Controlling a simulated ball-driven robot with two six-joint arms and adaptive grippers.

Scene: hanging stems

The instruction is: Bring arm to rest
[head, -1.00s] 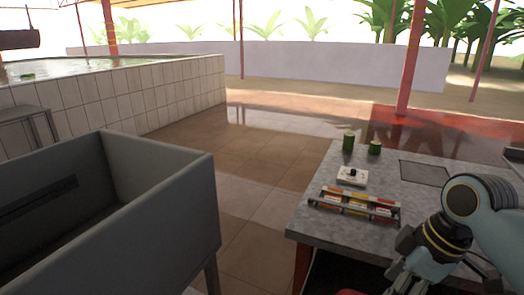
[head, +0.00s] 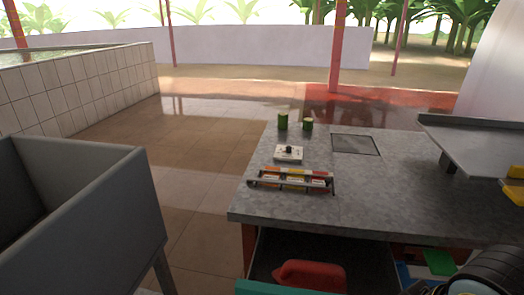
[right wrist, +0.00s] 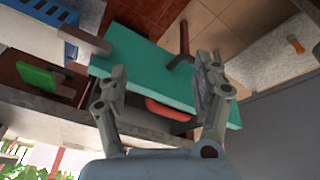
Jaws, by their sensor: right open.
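My right gripper (right wrist: 162,88) is open in the right wrist view, with its two fingers wide apart. No object shows between the fingertips that I can tell is held; a teal panel (right wrist: 150,75) and part of a red object (right wrist: 168,110) lie behind them. In the head view only a dark part of my right arm shows at the bottom right corner, and the gripper itself is out of that view. My left gripper is not in view.
A grey table (head: 385,200) holds a rack of coloured packets (head: 290,180), a white device (head: 288,153) and two green cylinders (head: 283,121). Under it are a red object (head: 310,274) and a green one (head: 440,262). A grey bin (head: 100,215) stands left; tiled floor lies between.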

